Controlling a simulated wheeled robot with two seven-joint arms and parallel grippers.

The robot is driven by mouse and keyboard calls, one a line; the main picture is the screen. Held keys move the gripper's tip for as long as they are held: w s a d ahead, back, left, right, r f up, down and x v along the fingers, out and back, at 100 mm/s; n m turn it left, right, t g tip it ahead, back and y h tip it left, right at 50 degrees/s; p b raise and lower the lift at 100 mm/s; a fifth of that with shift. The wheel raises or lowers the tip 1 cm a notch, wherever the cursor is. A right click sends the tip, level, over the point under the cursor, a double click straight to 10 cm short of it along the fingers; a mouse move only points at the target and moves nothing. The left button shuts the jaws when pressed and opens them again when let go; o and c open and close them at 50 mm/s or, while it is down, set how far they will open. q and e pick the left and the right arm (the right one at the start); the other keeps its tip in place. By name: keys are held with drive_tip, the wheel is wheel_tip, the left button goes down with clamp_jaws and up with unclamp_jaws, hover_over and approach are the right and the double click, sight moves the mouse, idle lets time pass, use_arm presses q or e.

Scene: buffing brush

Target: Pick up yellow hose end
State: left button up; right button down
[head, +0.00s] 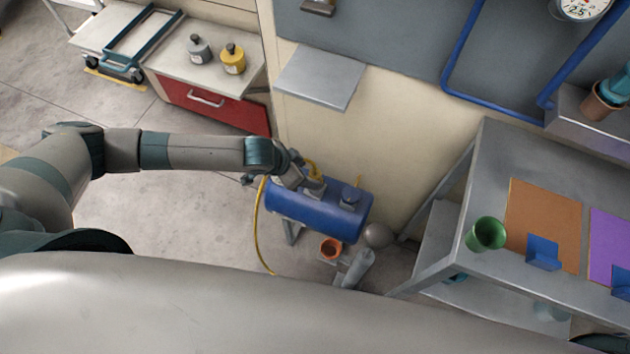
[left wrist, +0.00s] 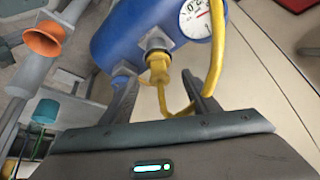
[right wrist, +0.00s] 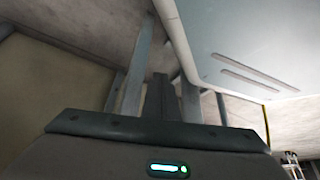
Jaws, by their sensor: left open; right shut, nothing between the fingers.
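A yellow hose (head: 258,225) hangs from the blue tank (head: 335,212) and curves down to the floor in the head view. In the left wrist view the yellow hose end (left wrist: 158,70) is at a fitting on the blue tank (left wrist: 120,40), beside a white gauge (left wrist: 196,18). My left gripper (left wrist: 160,88) is open, its two fingers on either side of the hose end. I cannot tell whether they touch it. In the head view my left gripper hides part of the tank top. My right gripper (right wrist: 160,92) is shut and empty, away from the hose.
A grey metal table (head: 484,165) on the right holds a green cup (head: 487,234) and blue holders. A red-drawer cabinet (head: 215,105) stands at the back left. The floor left of the tank is open.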

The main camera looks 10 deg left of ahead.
sight(313, 175)
use_arm(q)
drive_tip(key=shift+w+d+f, duration=0.2)
drive_tip(key=shift+d+f, duration=0.05)
drive_tip(key=shift+f, duration=0.05)
drive_tip(key=x, duration=0.3)
drive_tip(key=shift+w+d+f+p, duration=0.15)
drive_tip(key=shift+d+f+p, duration=0.1)
drive_tip(key=shift+p, duration=0.15)
drive_tip(key=shift+w+f, duration=0.1)
drive_tip(key=shift+f, duration=0.15)
use_arm(e)
drive_tip(key=s, duration=0.2)
drive_tip(key=s+d, duration=0.1)
drive_tip(key=shift+f+g, duration=0.4)
drive_tip(key=shift+w, duration=0.2)
use_arm(q)
drive_tip(key=c, duration=1.2)
drive_tip(key=shift+c, duration=0.2)
